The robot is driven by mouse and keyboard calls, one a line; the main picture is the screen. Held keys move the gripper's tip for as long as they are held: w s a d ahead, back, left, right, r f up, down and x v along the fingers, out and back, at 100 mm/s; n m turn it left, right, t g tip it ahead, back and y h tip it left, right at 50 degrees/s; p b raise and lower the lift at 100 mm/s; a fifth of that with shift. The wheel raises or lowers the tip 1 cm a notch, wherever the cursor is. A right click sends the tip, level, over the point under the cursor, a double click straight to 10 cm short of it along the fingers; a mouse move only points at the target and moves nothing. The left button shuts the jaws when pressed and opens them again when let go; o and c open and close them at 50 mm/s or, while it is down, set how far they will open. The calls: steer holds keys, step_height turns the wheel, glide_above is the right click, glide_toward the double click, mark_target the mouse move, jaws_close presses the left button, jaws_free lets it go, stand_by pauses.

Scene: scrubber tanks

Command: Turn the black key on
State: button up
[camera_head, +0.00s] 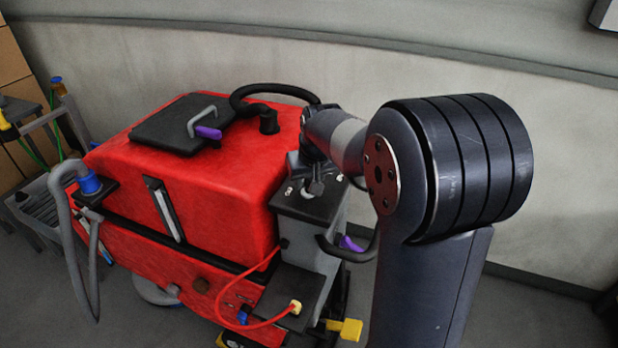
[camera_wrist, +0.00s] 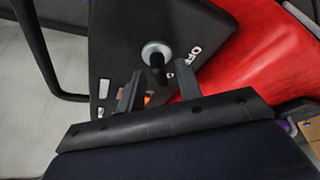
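The black key (camera_wrist: 157,67) stands in a round silver lock (camera_wrist: 154,48) on a dark panel (camera_wrist: 118,42). White "OFF" lettering is beside the lock in the wrist view. My gripper (camera_wrist: 160,86) is open, with one finger on each side of the space in front of the key. The key appears between or just beyond the fingertips; I see no clear contact. In the head view, my gripper is over the dark control box (camera_head: 310,208) and is largely hidden by my arm. The key's exact angle is hard to tell.
The red scrubber tank (camera_head: 190,180) lies left of the control box. A black handle (camera_head: 345,253) curves out at the box's right, also visible in the wrist view (camera_wrist: 42,55). A red cable (camera_head: 232,310) hangs below. A pale wall (camera_head: 250,65) stands behind.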

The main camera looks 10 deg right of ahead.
jaws_close()
stand_by(0.3)
steer(key=shift+m, duration=0.3)
steer(key=shift+m+h, duration=0.5)
steer(key=shift+m, duration=0.3)
jaws_free()
